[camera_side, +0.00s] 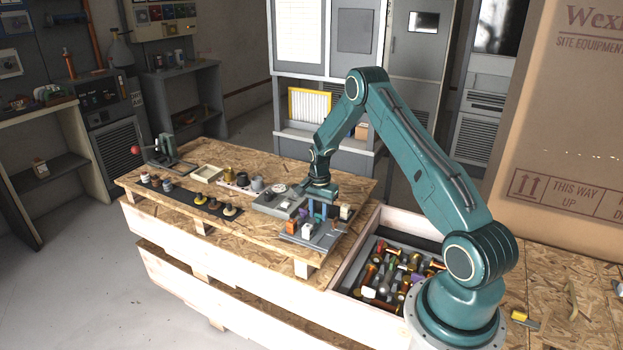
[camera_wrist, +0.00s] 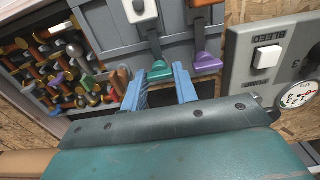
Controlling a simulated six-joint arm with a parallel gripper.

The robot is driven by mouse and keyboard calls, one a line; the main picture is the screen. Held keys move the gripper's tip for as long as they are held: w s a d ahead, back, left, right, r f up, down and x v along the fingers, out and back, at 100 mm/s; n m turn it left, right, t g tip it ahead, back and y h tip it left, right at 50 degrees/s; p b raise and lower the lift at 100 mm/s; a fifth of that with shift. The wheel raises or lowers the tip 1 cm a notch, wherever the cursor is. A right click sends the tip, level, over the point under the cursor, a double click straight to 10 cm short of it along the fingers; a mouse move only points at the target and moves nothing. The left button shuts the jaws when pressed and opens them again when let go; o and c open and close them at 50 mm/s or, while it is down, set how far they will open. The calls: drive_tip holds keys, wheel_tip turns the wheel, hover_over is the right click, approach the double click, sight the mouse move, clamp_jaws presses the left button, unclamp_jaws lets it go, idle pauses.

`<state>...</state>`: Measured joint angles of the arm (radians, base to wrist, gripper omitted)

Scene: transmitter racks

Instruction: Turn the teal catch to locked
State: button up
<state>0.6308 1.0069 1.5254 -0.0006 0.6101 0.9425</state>
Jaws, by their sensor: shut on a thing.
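The teal catch (camera_wrist: 158,71) shows in the wrist view as a teal handle end on a grey lever, at the near edge of a grey panel (camera_wrist: 181,52). My gripper (camera_wrist: 161,76) has its blue fingers on either side of the teal end and is shut on it. In the side view my gripper (camera_side: 317,214) points down over the grey panel at the right end of the bench, and its fingers hide the teal catch there. A catch with a purple end (camera_wrist: 207,62) lies just right of the teal one.
A white-ended catch (camera_wrist: 140,10) and an orange block (camera_side: 291,226) share the panel. A grey box with a gauge (camera_wrist: 298,94) and white switch (camera_wrist: 267,57) stands close beside it. A bin of loose coloured parts (camera_side: 384,276) lies on the other side.

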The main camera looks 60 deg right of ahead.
drive_tip(key=shift+r, duration=0.1)
idle(0.3)
drive_tip(key=o, duration=1)
wheel_tip(320, 180, up, 14)
drive_tip(key=shift+f, duration=0.15)
idle(0.3)
